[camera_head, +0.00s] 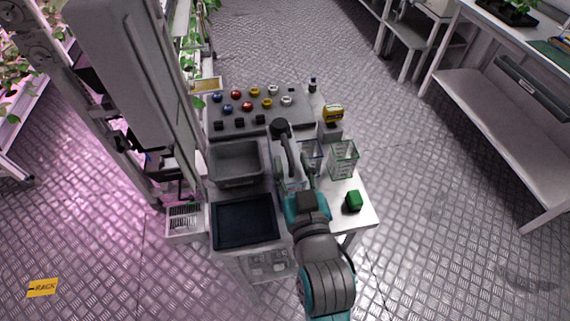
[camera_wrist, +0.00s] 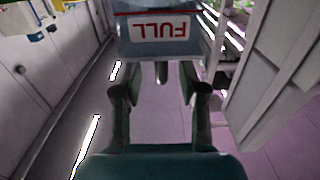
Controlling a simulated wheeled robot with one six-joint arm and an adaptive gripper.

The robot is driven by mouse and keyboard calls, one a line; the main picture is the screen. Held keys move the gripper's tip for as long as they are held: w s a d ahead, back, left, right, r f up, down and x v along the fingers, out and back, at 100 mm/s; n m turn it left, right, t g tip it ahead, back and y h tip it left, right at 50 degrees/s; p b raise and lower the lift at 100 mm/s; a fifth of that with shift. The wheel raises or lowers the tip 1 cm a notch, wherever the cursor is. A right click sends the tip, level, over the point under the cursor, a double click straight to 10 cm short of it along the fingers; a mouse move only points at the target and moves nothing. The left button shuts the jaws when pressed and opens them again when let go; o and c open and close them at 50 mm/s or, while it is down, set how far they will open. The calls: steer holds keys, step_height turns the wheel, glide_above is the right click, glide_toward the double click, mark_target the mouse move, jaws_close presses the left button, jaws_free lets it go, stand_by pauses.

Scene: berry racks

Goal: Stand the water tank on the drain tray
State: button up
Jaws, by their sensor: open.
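The water tank, a pale box marked FULL (camera_wrist: 135,47), fills the top of the wrist view; its lettering is upside down there. A short dark part shows below its edge. My gripper (camera_wrist: 160,80) is open, its two dark fingers apart with their tips close to that edge. I cannot tell whether they touch it. A small white slotted tray (camera_head: 185,219), apparently the drain tray, sits at the worktop's left side.
A grey bin (camera_head: 236,178) and a black panel (camera_head: 245,222) lie left of my arm. A knob board (camera_head: 215,128) is behind. Clear containers (camera_head: 343,160), a yellow-topped device (camera_head: 333,115) and a green block (camera_head: 353,201) stand right. A tall rack (camera_head: 125,85) borders the left.

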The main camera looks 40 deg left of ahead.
mark_target(284, 137)
steer(key=shift+x, duration=2.9)
steer(key=shift+r, duration=0.15)
jaws_close()
steer(key=shift+r, duration=0.1)
